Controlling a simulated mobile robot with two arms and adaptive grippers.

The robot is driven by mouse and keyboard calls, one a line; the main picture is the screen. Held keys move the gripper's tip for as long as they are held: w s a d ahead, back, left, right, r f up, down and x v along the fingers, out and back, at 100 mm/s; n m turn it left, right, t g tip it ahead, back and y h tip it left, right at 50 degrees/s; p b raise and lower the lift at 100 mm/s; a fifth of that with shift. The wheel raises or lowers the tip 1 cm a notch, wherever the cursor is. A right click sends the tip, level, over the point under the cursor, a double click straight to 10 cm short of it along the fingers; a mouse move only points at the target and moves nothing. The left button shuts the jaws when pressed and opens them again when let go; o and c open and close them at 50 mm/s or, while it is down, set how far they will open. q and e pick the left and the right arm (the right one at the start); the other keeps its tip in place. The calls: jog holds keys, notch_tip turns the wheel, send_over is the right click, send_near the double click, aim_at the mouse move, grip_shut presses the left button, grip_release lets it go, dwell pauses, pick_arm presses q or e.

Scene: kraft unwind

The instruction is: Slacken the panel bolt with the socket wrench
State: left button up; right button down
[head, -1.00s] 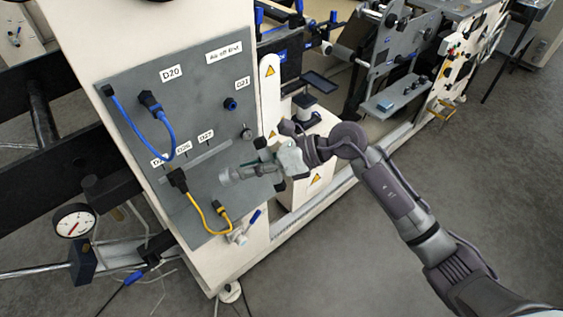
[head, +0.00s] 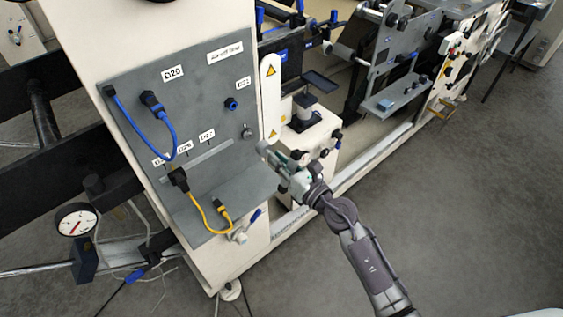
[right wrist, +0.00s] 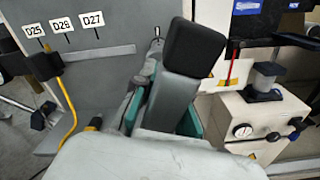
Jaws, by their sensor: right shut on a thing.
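The grey panel (head: 205,105) stands on the white machine frame. A small round metal fitting (head: 247,132), apparently the panel bolt, sits near its right edge below the D21 label. It seems to show in the right wrist view (right wrist: 157,33) just above the fingers. My right gripper (head: 280,164) is shut on a grey tool, apparently the socket wrench (head: 265,150), whose end points up and left, close below the bolt. In the right wrist view a dark finger hides most of the tool. I cannot tell whether it touches the bolt. My left gripper is out of view.
A blue cable (head: 131,130) and a yellow cable (head: 200,210) loop off the panel to the left. A white box with knobs (head: 312,140) stands right of the panel behind my gripper. A dial gauge (head: 76,220) is at lower left. The floor at right is clear.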

aim_at(267, 149)
jog(key=shift+b+x, duration=0.45)
jog(key=shift+x, duration=1.3)
jog(key=shift+w, duration=0.1)
jog(key=shift+p+x, duration=0.35)
jog(key=shift+x, duration=0.5)
dwell(0.9)
jog(key=shift+r, duration=0.1)
